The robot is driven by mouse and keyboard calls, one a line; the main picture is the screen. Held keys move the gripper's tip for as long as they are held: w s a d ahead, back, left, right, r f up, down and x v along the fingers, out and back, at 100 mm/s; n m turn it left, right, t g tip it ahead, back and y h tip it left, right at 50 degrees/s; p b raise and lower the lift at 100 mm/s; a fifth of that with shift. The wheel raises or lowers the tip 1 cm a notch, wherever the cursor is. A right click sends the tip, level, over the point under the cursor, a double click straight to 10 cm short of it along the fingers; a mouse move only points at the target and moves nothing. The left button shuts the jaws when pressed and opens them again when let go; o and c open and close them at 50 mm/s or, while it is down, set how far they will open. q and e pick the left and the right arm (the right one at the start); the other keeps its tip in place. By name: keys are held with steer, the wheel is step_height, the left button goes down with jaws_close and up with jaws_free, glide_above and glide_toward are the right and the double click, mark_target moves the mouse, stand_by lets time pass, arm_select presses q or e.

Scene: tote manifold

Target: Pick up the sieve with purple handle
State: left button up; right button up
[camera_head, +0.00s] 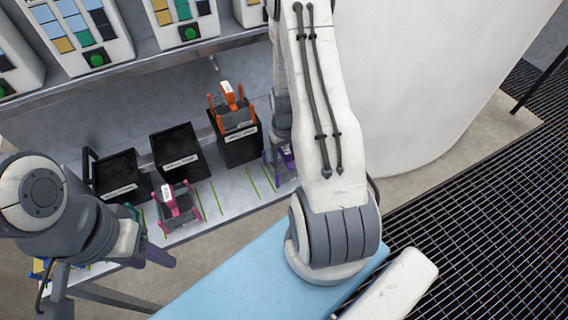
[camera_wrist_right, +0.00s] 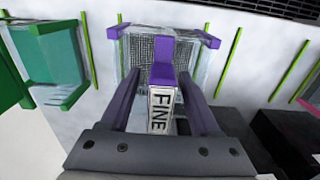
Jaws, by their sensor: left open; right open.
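The sieve with purple handle (camera_wrist_right: 161,73) stands on the white surface in the right wrist view, with a wire mesh body and a "FINE" label (camera_wrist_right: 160,108). In the head view a purple part of it (camera_head: 287,157) shows beside my right arm, which hides the rest. My right gripper (camera_wrist_right: 161,103) is open, with its two dark purplish fingers on either side of the labelled handle; whether they touch it is unclear. My left gripper (camera_head: 152,250) is at lower left in the head view, open and apart from the purple sieve, its fingers partly hidden.
A pink sieve (camera_head: 173,206) stands in front of black bins (camera_head: 178,152); an orange sieve (camera_head: 229,100) rests on another bin (camera_head: 242,146). A green-framed item (camera_wrist_right: 57,55) stands close left of the purple sieve in the wrist view. Green lines mark the shelf.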

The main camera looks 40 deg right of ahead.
jaws_close()
steer(key=shift+r, duration=0.15)
